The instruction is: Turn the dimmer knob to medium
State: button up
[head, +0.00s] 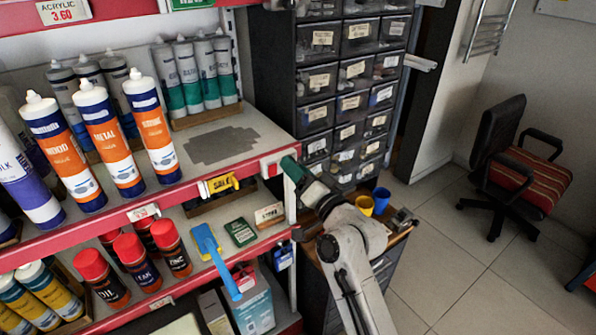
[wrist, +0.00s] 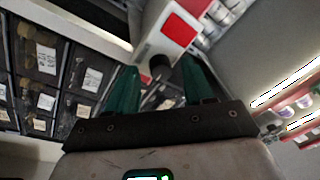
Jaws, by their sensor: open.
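The dimmer is a white box with a red square (wrist: 179,26) in the wrist view, and a dark round knob (wrist: 160,66) sticks out from it. In the head view the white and red box (head: 271,166) sits at the right end of the shelf edge; its knob cannot be made out there. My gripper (wrist: 161,72) is open, with one green finger on each side of the knob. I cannot tell whether either finger touches it. In the head view my gripper (head: 291,166) is right up against the box's right side. The knob's setting is not readable.
Shelves with a red edge (head: 170,200) hold cartridges and spray cans at left. A drawer cabinet (head: 345,85) stands behind my gripper. Yellow (head: 365,205) and blue (head: 381,200) cups stand on a low cabinet beside my arm. An office chair (head: 515,165) and open floor are at right.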

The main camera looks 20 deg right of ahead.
jog(key=b+v, duration=0.2)
jog(key=v, duration=0.8)
jog(key=shift+s, duration=0.4)
jog(key=shift+d+f, duration=0.1)
jog(key=s+f+n+g+h, duration=0.1)
jog(key=s+f+n+g, duration=0.1)
jog(key=s+f+g, duration=0.55)
jog(key=s+f+n+g, duration=0.25)
jog(key=s+f, duration=0.25)
jog(key=f, duration=0.6)
jog(key=s+d+f+n+g+h, duration=0.1)
jog(key=s+f+g, duration=0.2)
jog(key=s, duration=0.7)
jog(key=s+d+f+n+g+h, duration=0.1)
jog(key=s+f+g, duration=0.3)
jog(key=s, duration=0.6)
jog(key=shift+d+f+g+h, duration=0.25)
jog(key=shift+d+g+h, duration=0.25)
jog(key=shift+d, duration=0.2)
jog(key=shift+s, duration=0.1)
